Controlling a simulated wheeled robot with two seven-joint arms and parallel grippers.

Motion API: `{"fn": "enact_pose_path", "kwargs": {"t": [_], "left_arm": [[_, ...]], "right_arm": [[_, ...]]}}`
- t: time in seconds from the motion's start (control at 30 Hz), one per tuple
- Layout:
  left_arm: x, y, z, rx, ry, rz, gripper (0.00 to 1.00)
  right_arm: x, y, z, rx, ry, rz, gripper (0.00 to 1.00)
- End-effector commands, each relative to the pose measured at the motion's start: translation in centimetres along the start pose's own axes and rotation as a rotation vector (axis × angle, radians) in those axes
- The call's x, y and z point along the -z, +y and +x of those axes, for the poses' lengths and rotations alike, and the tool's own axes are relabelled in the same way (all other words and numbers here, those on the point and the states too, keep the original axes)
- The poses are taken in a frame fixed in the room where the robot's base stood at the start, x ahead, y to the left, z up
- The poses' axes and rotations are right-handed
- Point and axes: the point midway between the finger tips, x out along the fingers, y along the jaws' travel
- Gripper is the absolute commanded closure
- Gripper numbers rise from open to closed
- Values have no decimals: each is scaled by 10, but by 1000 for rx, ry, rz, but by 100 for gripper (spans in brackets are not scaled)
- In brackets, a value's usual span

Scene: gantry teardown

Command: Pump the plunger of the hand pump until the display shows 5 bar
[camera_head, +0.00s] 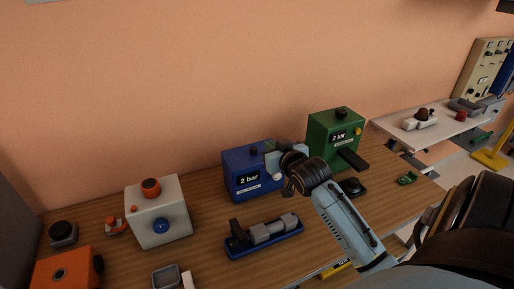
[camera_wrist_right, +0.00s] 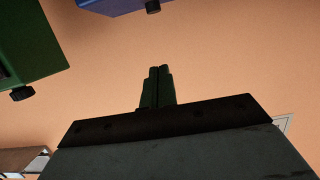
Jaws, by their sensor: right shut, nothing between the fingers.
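The hand pump is a blue box (camera_head: 238,166) on the wooden bench, and its display (camera_head: 248,181) reads 2 bar. My right gripper (camera_head: 271,152) is at the right end of the blue box in the head view, and my wrist covers part of that side. The fingers (camera_wrist_right: 158,87) are shut and empty in the right wrist view. In that view, the blue box (camera_wrist_right: 108,4) shows at the top edge with a black knob (camera_wrist_right: 152,6), apart from the fingers. I cannot make out the plunger clearly. My left gripper is out of view.
A green box (camera_head: 325,128) reading 2 kN stands right of the pump and shows in the wrist view (camera_wrist_right: 28,42). A blue-based fixture (camera_head: 262,240) lies in front. A white box (camera_head: 160,208) and orange box (camera_head: 65,274) stand left.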

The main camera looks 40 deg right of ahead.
Motion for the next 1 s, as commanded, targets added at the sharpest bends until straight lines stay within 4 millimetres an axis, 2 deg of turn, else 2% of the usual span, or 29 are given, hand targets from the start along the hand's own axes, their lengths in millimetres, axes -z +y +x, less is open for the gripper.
{"fn": "enact_pose_path", "kwargs": {"t": [0.27,0.43,1.0], "left_arm": [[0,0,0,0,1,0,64],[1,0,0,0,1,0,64],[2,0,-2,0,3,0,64]], "right_arm": [[-2,0,0,0,-4,-1,100],[-2,0,12,0,-5,0,100],[-2,0,102,-1,-5,-2,100]]}}
